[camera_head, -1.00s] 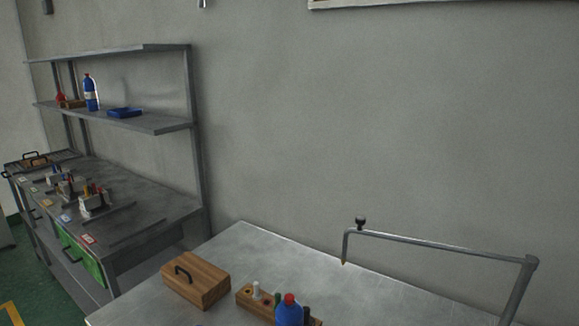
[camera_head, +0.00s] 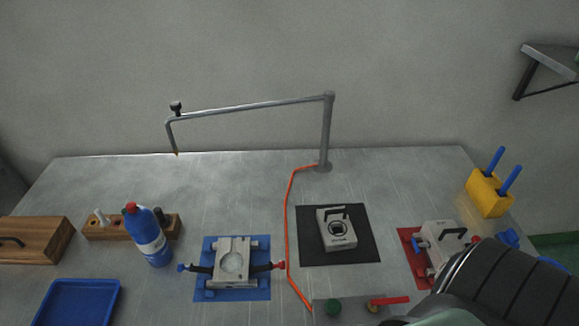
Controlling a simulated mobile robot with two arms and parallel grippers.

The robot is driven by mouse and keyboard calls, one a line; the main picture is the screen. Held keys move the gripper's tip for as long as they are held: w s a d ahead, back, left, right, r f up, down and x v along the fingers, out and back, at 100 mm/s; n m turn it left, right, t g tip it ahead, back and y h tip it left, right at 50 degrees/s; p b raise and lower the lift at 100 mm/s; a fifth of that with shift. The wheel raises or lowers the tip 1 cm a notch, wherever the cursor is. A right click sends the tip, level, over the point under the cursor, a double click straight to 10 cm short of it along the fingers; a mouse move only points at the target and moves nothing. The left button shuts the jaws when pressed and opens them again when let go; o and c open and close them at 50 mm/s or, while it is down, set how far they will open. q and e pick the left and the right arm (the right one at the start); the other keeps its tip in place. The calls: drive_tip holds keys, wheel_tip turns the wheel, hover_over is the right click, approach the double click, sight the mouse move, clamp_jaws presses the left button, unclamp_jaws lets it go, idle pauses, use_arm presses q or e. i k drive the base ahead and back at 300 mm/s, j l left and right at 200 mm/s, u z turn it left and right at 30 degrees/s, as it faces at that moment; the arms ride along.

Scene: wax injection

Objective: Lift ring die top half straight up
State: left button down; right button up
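A grey metal block with a black handle and a dark round mark on top (camera_head: 339,236) rests on a black mat (camera_head: 364,253) right of centre. Another grey block with a black handle (camera_head: 441,240) sits on a red mat (camera_head: 411,258) at the right, with a blue-handled part beside it. Its lower right is partly hidden by my arm. I cannot tell for sure which block is the ring die top half. Neither gripper is in view; only a thick dark arm part of mine shows at the lower right.
A fixture with a round hollow (camera_head: 234,264) lies on a blue mat. A blue bottle (camera_head: 147,236), wooden rack (camera_head: 105,231), wooden box (camera_head: 34,240) and blue tray (camera_head: 80,303) stand left. An orange hose (camera_head: 288,215) crosses the table below a bent metal arm (camera_head: 250,105). A yellow holder (camera_head: 488,193) stands right.

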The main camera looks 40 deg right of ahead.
sight(328, 218)
drive_tip(key=z, duration=1.55)
drive_tip(key=k+l+z, duration=0.3)
drive_tip(key=l, duration=0.25)
drive_tip(key=l+z, duration=0.15)
drive_tip(key=k+l, duration=0.05)
drive_tip(key=l, duration=0.05)
